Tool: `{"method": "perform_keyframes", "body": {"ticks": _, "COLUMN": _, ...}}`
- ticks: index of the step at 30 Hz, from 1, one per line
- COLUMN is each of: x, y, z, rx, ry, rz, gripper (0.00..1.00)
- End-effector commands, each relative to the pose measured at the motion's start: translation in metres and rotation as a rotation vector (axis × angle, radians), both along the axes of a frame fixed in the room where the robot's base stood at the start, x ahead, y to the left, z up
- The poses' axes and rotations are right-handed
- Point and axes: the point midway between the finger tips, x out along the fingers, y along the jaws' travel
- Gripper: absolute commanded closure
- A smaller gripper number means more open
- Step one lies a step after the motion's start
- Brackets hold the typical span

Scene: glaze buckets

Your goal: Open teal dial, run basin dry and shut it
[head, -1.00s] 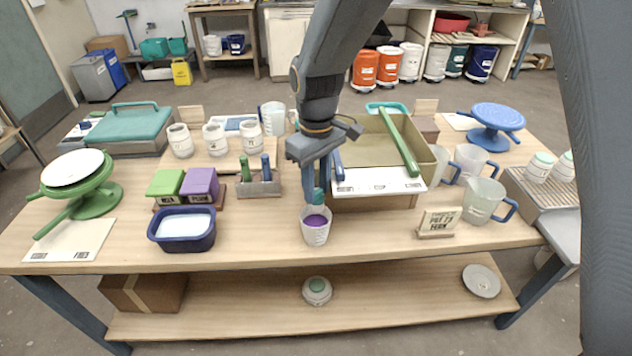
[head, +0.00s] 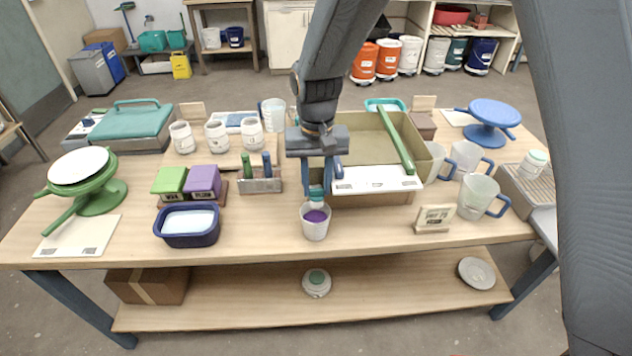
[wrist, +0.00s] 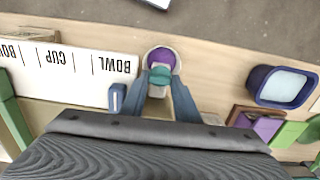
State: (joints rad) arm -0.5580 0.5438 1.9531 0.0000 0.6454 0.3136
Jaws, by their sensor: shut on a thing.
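The basin (head: 362,140) is a large tan-olive open box on the table with a white lettered strip (head: 377,180) along its front; the strip shows in the wrist view (wrist: 70,75). I cannot tell how much liquid is inside. The teal dial (wrist: 160,75) is at the basin's front left corner. My gripper (head: 317,190) points down and is shut on it; in the wrist view both fingers (wrist: 159,88) close on its sides. Below the dial stands a pale cup (head: 315,232) with purple liquid in it. Whether liquid is flowing is hidden by the fingers.
A navy tub (head: 188,225) with white contents and green and purple blocks (head: 203,182) stand left of the cup. A small sign (head: 435,218) and jugs (head: 478,196) stand to the right. A green bar (head: 396,142) lies across the basin. The table front beside the cup is clear.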

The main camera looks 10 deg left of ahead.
Motion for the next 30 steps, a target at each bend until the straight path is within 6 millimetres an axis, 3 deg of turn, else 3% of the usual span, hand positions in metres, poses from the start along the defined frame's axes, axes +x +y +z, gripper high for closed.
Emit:
{"method": "perform_keyframes", "body": {"ticks": 16, "x": 0.0015, "y": 0.0009, "z": 0.0017, "rx": 0.003, "ry": -0.003, "rz": -0.025, "gripper": 0.94}}
{"method": "perform_keyframes", "body": {"ticks": 17, "x": 0.0015, "y": 0.0009, "z": 0.0017, "rx": 0.003, "ry": -0.003, "rz": -0.025, "gripper": 0.69}}
{"method": "perform_keyframes", "body": {"ticks": 18, "x": 0.0014, "y": 0.0009, "z": 0.0017, "rx": 0.003, "ry": -0.003, "rz": -0.025, "gripper": 0.64}}
{"method": "perform_keyframes", "body": {"ticks": 30, "x": 0.0003, "y": -0.0002, "z": 0.0002, "rx": 0.0, "ry": 0.0, "rz": -0.024, "gripper": 0.64}}
